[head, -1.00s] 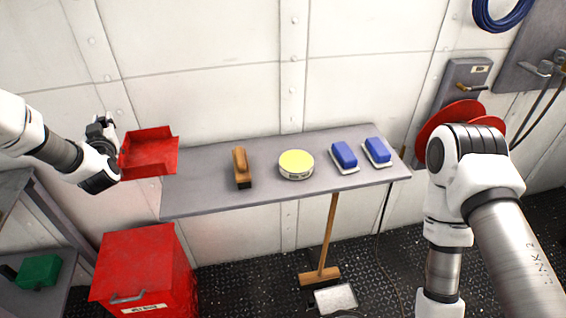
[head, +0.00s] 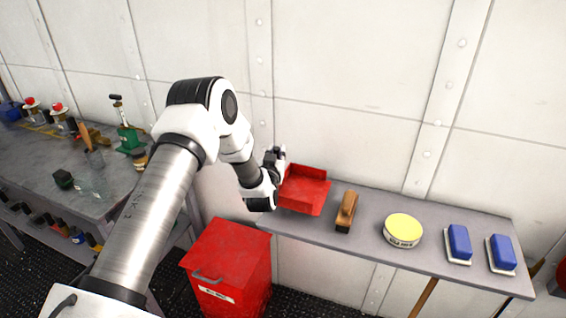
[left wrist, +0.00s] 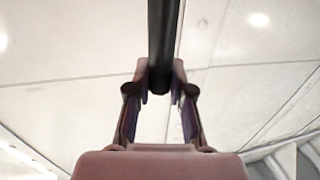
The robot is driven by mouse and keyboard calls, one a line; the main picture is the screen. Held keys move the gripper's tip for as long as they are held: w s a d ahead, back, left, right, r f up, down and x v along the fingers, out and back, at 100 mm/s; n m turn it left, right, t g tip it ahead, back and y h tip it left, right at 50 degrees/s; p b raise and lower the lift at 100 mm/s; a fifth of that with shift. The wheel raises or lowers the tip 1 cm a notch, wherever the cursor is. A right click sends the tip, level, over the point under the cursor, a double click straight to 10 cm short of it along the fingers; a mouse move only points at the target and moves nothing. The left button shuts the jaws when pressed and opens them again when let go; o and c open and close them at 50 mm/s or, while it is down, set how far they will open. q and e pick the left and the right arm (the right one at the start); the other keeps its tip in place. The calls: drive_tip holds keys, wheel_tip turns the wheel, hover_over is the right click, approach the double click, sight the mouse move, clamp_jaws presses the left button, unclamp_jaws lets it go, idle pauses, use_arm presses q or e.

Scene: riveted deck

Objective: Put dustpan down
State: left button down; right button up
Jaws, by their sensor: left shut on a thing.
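The red dustpan (head: 303,190) is at the left end of the narrow grey wall shelf (head: 375,243), just left of a wooden brush. I cannot tell whether it touches the shelf top. My left gripper (head: 275,158) is at the dustpan's left rear side, shut on its handle. In the left wrist view a dark bar, the handle (left wrist: 163,45), runs between the two fingers of the left gripper (left wrist: 160,88). The dustpan's tray is not seen in that view. My right gripper is out of view.
On the shelf stand the wooden brush (head: 346,211), a yellow-topped round tin (head: 403,230) and two blue brushes (head: 459,243). A red bin (head: 228,262) stands below the shelf's left end. A cluttered grey workbench (head: 45,190) is at the left.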

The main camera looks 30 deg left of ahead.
use_arm(q)
wheel_tip(320, 180, down, 4)
drive_tip(key=shift+s+a+r, duration=0.1)
drive_tip(key=shift+a, duration=0.1)
drive_tip(key=c, duration=1)
unclamp_jaws()
drive_tip(key=shift+c, duration=0.2)
